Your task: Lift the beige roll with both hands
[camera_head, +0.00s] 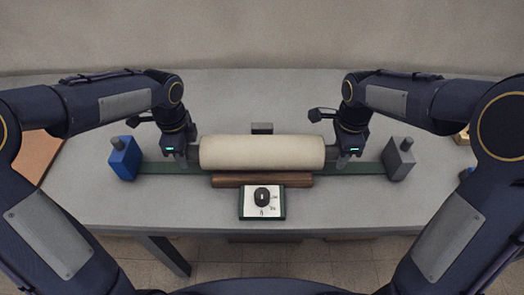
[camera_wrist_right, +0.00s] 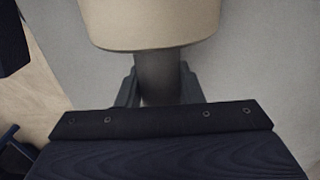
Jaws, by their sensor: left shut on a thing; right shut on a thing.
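The beige roll (camera_head: 262,153) lies level across the middle of the table in the head view, its long side running left to right. My left gripper (camera_head: 193,154) is shut on its left end, and my right gripper (camera_head: 332,156) is shut on its right end. In the right wrist view the roll's beige end (camera_wrist_right: 150,25) fills the top, with a dark grey end piece (camera_wrist_right: 158,78) between the fingers of my right gripper. I cannot tell whether the roll touches anything beneath it.
A green strip (camera_head: 365,168) runs under the roll, with a blue block (camera_head: 124,160) at left and a grey block (camera_head: 398,160) at right. A brown bar (camera_head: 262,180) and a white panel with a black knob (camera_head: 262,203) sit in front. A dark block (camera_head: 262,128) stands behind.

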